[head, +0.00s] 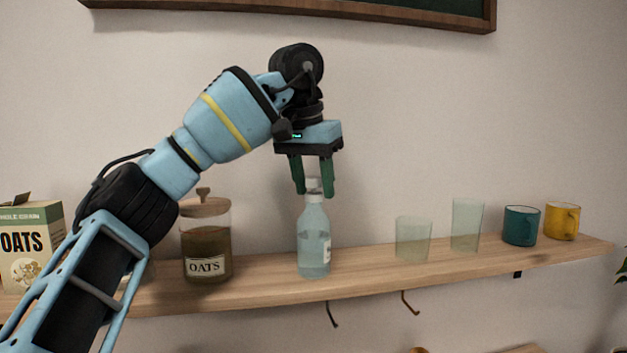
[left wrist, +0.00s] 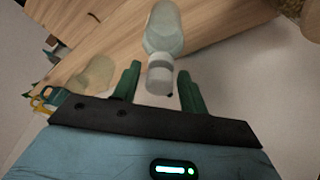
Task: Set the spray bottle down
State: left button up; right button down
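The spray bottle (head: 314,240) is pale, see-through and white-capped, with a label on its right side. It stands upright on the wooden shelf (head: 375,275), between the oats jar and the glasses. My left gripper (head: 313,190) is above it, pointing down, with its green fingers on either side of the cap. In the left wrist view the bottle (left wrist: 163,30) has its cap between the two fingertips (left wrist: 158,78), with a gap on both sides, so the gripper is open. My right gripper is in neither view.
The oats jar (head: 207,245) stands left of the bottle and an oats box (head: 30,245) at the far left. To the right are two clear glasses (head: 412,240) (head: 466,225), a teal mug (head: 521,226) and a yellow mug (head: 560,222). Hooks hang below the shelf.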

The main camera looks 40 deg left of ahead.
pick_arm(q)
jog(key=shift+o, duration=0.3)
jog(key=shift+r, duration=0.1)
jog(key=shift+r, duration=0.5)
jog(key=v, duration=1.1)
jog(key=shift+s+r, duration=0.1)
